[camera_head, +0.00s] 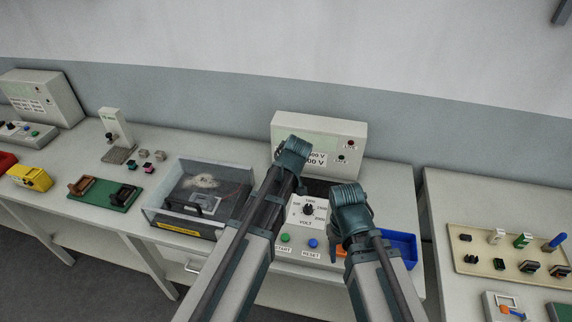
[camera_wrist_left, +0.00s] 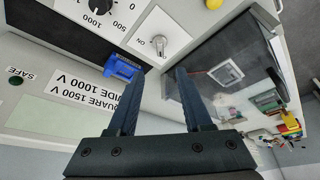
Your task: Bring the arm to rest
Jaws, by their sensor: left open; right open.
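My left gripper (camera_wrist_left: 158,88) is open in the left wrist view, its two dark fingers apart with nothing held between them. A blue connector (camera_wrist_left: 121,68) sits in a dark strip of the tester, just beyond the left finger in that view. In the head view my left arm reaches over the tester (camera_head: 354,135) and its wrist hides the left fingers. My right gripper (camera_head: 345,238) is low at the right end of the tester's control panel (camera_head: 299,243), beside a blue tray (camera_head: 403,246). Its fingertips are mostly hidden under the wrist.
A clear-lidded box (camera_head: 178,217) stands left of my left arm. A beige connector tray (camera_head: 466,267) is on the right table. A gap separates the two tables.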

